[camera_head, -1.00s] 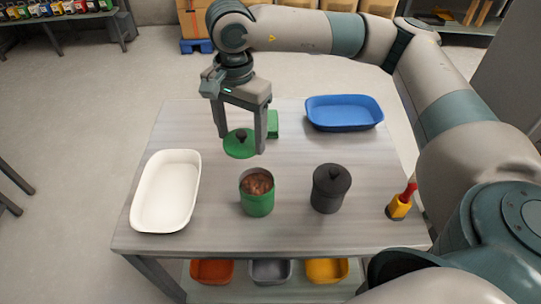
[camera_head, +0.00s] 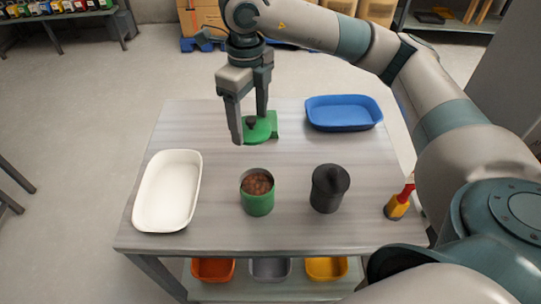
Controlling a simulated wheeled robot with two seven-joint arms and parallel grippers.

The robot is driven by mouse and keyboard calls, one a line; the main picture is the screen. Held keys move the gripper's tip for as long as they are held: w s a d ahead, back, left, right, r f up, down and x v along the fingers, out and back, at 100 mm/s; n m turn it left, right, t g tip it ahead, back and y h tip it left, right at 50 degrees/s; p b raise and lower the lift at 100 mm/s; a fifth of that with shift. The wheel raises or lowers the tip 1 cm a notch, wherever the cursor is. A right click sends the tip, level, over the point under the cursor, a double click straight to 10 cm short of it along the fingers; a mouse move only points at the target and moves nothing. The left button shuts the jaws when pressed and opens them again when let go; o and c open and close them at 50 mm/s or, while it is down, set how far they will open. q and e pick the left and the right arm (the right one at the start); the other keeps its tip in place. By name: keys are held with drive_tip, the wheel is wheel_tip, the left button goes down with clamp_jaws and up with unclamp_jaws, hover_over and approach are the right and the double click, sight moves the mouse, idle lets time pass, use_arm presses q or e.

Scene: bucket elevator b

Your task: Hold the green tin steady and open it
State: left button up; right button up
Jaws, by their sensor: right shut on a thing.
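The green tin (camera_head: 257,201) stands upright and open on the table, with brown contents (camera_head: 257,183) showing inside. Its round green lid (camera_head: 265,134) with a black knob is away from the tin, farther back on the table side. My right gripper (camera_head: 250,128) comes down from above and is shut on the lid at its knob. A green block-like thing (camera_head: 275,120) shows partly behind the lid; I cannot tell whether the lid touches it or the table. My left gripper is not in view.
A dark lidded pot (camera_head: 329,190) stands right of the tin. A white tray (camera_head: 140,205) is at the left, a blue tray (camera_head: 343,124) at the back right. A yellow and red tool (camera_head: 397,207) is at the right edge. The table (camera_head: 210,150) is clear between the white tray and lid.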

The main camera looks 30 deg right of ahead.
drive_tip(key=m, duration=0.3)
drive_tip(key=d+m, duration=0.1)
drive_tip(key=shift+r+m, duration=0.35)
drive_tip(key=shift+m, duration=0.05)
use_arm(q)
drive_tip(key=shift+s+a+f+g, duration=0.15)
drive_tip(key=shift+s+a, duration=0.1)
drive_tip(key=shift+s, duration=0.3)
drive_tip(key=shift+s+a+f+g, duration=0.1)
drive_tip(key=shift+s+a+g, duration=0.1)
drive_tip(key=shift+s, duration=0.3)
use_arm(e)
drive_tip(key=m, duration=0.4)
drive_tip(key=shift+d+r, duration=0.25)
drive_tip(key=shift+d, duration=0.15)
wheel_tip(320, 180, down, 12)
drive_tip(key=p, duration=0.3)
drive_tip(key=shift+f, duration=0.7)
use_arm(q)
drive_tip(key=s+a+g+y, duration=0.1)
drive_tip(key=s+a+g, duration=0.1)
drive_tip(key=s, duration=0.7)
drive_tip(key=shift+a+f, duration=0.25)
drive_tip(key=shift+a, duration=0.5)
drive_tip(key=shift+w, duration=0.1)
use_arm(e)
drive_tip(key=shift+f, duration=0.1)
